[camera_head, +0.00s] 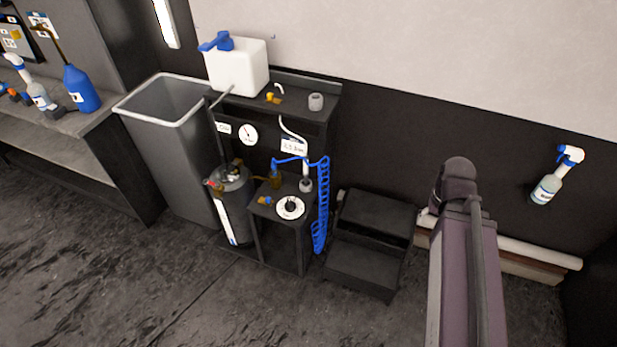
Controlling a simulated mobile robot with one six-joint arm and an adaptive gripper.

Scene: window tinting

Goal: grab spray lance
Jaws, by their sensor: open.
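A thin grey rod with a bent top (220,98), which looks like the spray lance, stands upright beside the grey pressure tank (234,205). It passes in front of the black stand's left side, and its lower end is hard to make out behind the tank top. The tank stands on the floor between the grey bin and the small black shelf. A blue coiled hose (321,205) hangs at the right of the shelf. My gripper is not in view; only a link of my arm shows at the right, well apart from the tank and rod.
A tall grey bin (158,123) stands left of the tank. A white canister (240,66) sits on the black stand (325,100). A black step stool (366,262) stands to the right. A left bench (66,124) holds bottles. The floor in front (190,290) is clear.

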